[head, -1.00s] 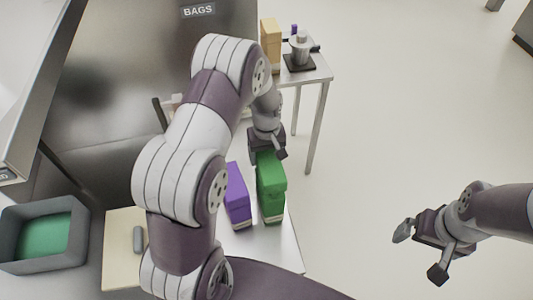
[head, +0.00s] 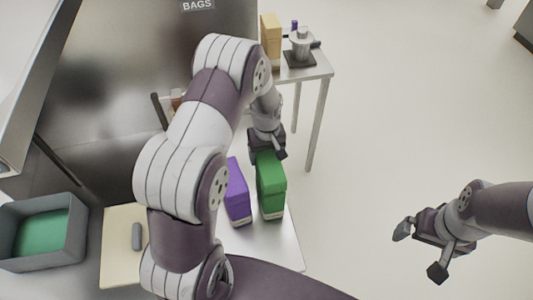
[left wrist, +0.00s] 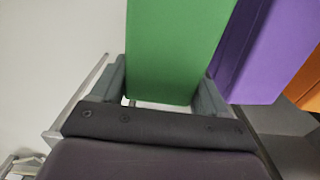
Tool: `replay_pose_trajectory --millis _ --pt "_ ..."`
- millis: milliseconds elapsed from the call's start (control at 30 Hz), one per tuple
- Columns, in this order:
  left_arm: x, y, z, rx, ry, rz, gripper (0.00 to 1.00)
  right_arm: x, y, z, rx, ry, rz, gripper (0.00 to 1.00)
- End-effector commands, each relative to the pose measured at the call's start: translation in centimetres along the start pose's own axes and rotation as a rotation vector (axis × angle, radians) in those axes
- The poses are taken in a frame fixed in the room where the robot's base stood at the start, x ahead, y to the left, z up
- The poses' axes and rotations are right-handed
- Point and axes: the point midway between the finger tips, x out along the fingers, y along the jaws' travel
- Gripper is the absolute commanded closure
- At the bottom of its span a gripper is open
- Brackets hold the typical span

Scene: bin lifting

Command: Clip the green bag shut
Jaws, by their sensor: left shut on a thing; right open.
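The green bag (head: 271,190) stands upright near the right edge of the metal table, to the right of the purple bag (head: 238,192). My left gripper (head: 266,150) is at the top of the green bag. In the left wrist view the green bag (left wrist: 175,50) lies between its two fingers, which are shut on it. The purple bag (left wrist: 275,50) is close beside it there. My right gripper (head: 420,252) is open and empty, out over the floor at the right. No clip can be made out on the green bag; its top is partly hidden by the gripper.
A grey bin (head: 75,235) with a green inside stands at the left. A pale board (head: 118,265) carries a grey object (head: 137,237). A tan bag (head: 270,40) and a metal pot (head: 301,43) stand on the rear table. My left arm hides the middle of the table.

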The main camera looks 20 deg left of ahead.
Motion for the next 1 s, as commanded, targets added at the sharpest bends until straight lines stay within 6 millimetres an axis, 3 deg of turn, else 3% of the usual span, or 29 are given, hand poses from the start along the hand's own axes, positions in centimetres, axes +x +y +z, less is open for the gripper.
replay_pose_trajectory --millis 600,1000 --pt "1.6 0.0 0.0 0.000 0.001 0.000 0.56 1.1 0.0 0.1 0.000 0.000 0.000 0.00" --pt "1.6 0.0 0.0 0.000 0.000 0.000 0.56 1.1 0.0 0.1 0.000 0.000 0.000 0.00"
